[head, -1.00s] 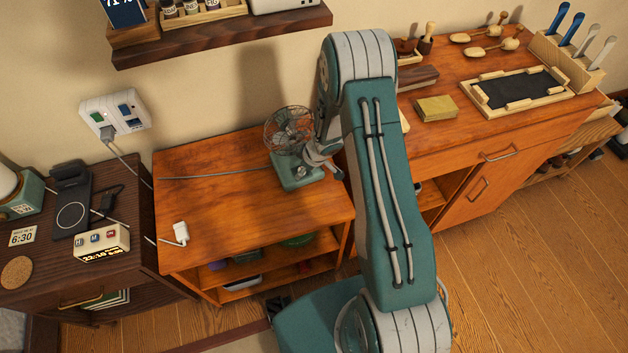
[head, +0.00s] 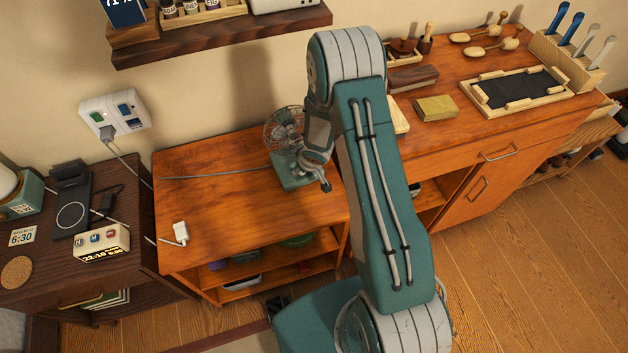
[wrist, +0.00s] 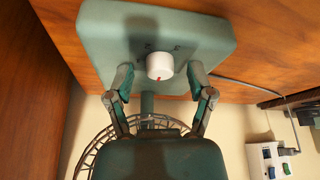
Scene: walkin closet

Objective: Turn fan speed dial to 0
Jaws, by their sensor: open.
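The green desk fan with a wire cage (head: 284,128) stands on the low wooden cabinet. Its green base (head: 292,178) is partly hidden by my gripper in the head view. In the wrist view the base (wrist: 110,30) fills the upper middle, and the white speed dial (wrist: 160,66) with a red pointer mark sits on it. My gripper (wrist: 158,78) is open, with one finger on each side of the dial and gaps between. The fan cage (wrist: 88,152) shows behind the gripper.
The low cabinet top (head: 225,200) is mostly clear left of the fan, with a cable across it and a white plug (head: 181,232). A taller workbench (head: 450,130) stands to the right. A wall shelf (head: 220,35) hangs above.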

